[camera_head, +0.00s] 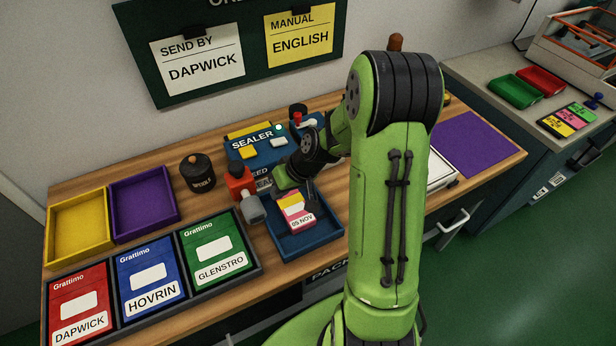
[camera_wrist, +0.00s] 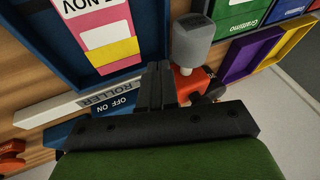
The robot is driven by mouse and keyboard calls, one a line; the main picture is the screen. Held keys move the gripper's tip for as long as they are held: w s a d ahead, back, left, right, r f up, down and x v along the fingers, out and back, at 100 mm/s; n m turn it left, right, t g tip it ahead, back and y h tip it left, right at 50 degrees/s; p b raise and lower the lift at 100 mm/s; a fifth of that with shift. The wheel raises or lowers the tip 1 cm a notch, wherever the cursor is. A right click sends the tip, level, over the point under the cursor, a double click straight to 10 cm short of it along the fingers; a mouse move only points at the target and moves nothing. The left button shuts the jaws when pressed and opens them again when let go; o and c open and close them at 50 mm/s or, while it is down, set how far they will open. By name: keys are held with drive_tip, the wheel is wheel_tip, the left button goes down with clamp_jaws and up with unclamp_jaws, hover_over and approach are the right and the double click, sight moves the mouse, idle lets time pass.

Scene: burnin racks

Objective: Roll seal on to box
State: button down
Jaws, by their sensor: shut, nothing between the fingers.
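The box (camera_head: 295,212), white, yellow and pink with "05 NOV" on it, lies in a blue tray (camera_head: 326,237). The wrist view shows the box (camera_wrist: 102,30) in the tray, beyond my fingers. My gripper (camera_wrist: 158,68) is shut and empty, its fingertips near the tray's edge. In the head view it shows dark and partly hidden beside the box. A red tool with a grey cylindrical end (camera_head: 255,210) stands just left of the tray; in the wrist view its grey end (camera_wrist: 193,42) is right of my fingers.
The blue sealer station (camera_head: 236,152) is behind the tray. A dark round pot (camera_head: 196,172), a yellow tray (camera_head: 107,232), a purple tray (camera_head: 174,207) and red, blue and green Grattimo cards (camera_head: 215,247) are to the left. My arm hides part of the bench's right side.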

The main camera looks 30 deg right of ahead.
drive_tip(key=p+v, duration=0.2)
drive_tip(key=v, duration=0.8)
drive_tip(key=shift+d+r, duration=0.25)
drive_tip(key=shift+d, duration=0.15)
drive_tip(key=s+a+r+h, duration=0.1)
drive_tip(key=s+a+r, duration=0.1)
drive_tip(key=s+r, duration=0.2)
drive_tip(key=s+a+r+t+h, duration=0.1)
drive_tip(key=s+a+r, duration=0.2)
drive_tip(key=s, duration=0.5)
drive_tip(key=s+a+r+h, duration=0.2)
drive_tip(key=s+r, duration=0.3)
drive_tip(key=s, duration=0.1)
drive_tip(key=shift+s+a+r, duration=0.2)
drive_tip(key=shift+s+a, duration=0.05)
drive_tip(key=shift+s, duration=0.1)
